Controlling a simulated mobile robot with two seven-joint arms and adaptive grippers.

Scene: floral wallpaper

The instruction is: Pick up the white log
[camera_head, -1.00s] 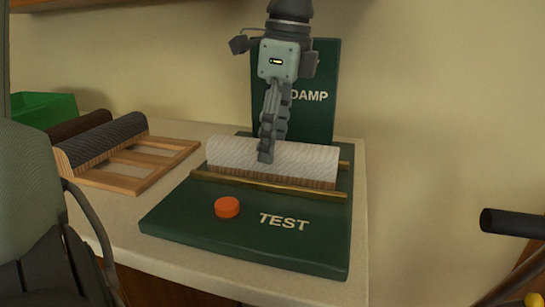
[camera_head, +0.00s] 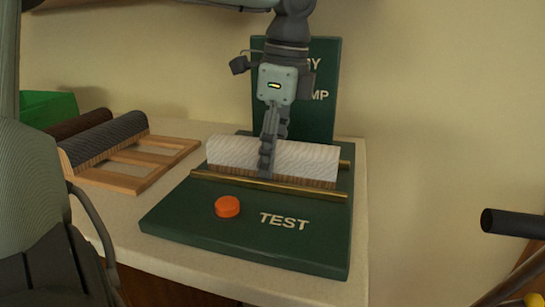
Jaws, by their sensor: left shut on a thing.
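The white log (camera_head: 308,160) lies lengthwise on the green test board (camera_head: 180,220), behind a brass rail (camera_head: 310,190). Its top is white and its lower front edge is brown. My left gripper (camera_head: 268,158) points down from above and is shut on the white log near its middle, with one finger in front of it. The far finger is hidden behind the log. The log still sits low by the rail, and I cannot tell whether it is clear of the board. My right gripper is not in view.
An orange button (camera_head: 227,206) sits on the board's front. A green upright panel (camera_head: 325,110) stands behind the gripper. Left on the counter is a wooden rack (camera_head: 150,163) with a dark grey log (camera_head: 108,138) and a brown log (camera_head: 78,123), near a green bin (camera_head: 45,105).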

